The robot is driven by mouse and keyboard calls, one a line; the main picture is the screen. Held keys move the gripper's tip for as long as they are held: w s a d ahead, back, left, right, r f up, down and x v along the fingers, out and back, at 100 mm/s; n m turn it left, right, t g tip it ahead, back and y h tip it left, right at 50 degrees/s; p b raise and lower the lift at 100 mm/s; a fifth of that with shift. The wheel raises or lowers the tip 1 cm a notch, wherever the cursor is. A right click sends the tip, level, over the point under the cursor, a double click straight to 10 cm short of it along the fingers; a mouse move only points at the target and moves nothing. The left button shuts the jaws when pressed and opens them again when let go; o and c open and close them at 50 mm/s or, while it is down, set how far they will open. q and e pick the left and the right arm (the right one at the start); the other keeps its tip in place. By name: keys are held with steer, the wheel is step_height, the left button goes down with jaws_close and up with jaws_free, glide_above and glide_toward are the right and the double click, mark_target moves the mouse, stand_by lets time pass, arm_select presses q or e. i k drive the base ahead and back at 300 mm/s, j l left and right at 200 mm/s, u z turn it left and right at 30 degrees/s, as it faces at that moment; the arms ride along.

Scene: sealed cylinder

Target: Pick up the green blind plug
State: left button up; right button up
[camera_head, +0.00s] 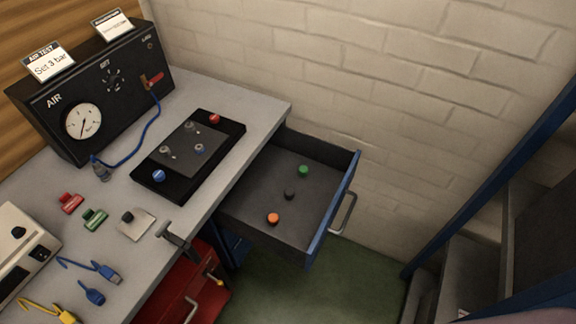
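The green blind plug (303,170) is a small round green piece standing on the dark floor of an open drawer (262,226), toward its far right part. A black plug (289,195) and an orange plug (273,218) lie in the same drawer, nearer its front left. The green plug is fully visible and nothing touches it. Neither of my grippers shows in the head view.
The grey bench (262,106) carries a black AIR panel (110,85) with a gauge, a black fixture plate (160,188) and small connectors. The drawer's blue front (335,210) has a metal handle (345,214). A red toolbox (200,285) stands below. A brick wall is behind the drawer.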

mark_target(304, 170)
steer(key=z, duration=0.1)
steer(key=u, duration=1.25)
steer(key=i+j+z, duration=0.2)
steer(key=i+j, duration=0.15)
steer(key=l+z, duration=0.35)
steer(key=i+l+z, duration=0.15)
steer(key=l+z, duration=0.15)
steer(key=i+l+z, duration=0.15)
steer(key=l+z, duration=0.2)
steer(key=l, duration=0.1)
